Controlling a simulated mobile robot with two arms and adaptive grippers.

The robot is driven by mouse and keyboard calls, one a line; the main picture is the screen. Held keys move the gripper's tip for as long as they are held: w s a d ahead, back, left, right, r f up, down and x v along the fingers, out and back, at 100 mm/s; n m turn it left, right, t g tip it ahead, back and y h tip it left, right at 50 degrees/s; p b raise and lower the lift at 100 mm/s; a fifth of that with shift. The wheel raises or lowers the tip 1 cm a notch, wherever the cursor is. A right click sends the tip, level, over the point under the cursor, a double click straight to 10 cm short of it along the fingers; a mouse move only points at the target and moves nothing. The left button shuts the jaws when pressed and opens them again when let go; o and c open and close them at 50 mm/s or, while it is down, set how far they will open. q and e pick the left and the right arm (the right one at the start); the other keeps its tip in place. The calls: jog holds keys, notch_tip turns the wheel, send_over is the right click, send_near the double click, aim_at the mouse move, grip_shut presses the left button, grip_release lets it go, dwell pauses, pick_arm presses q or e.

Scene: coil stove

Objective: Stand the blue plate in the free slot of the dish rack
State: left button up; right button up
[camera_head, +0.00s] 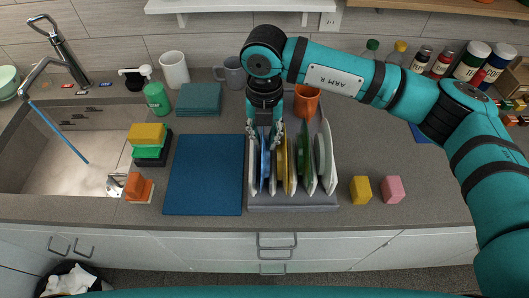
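The dish rack (292,208) stands on the counter in the camera_head view and holds several plates on edge. The blue plate (265,170) stands upright in the left part of the rack, between a white plate (253,172) and a yellow plate (283,165). A green plate (304,160) and a pale plate (321,160) stand further right. My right gripper (264,132) points down over the blue plate's upper edge. Its fingers are spread to either side of that edge, with gaps visible. The gripper hides part of the plate tops. My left gripper is out of view.
A blue mat (203,175) lies left of the rack, and stacked sponges (148,140) stand beside the sink (70,160). An orange mug (306,101) stands behind the rack. Yellow (360,190) and pink (393,190) blocks sit to its right.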

grip_shut()
jog(key=shift+r, duration=0.1)
dwell(0.3)
notch_tip(320, 180, up, 9)
jog(key=b, duration=0.4)
jog(key=shift+r, duration=0.45)
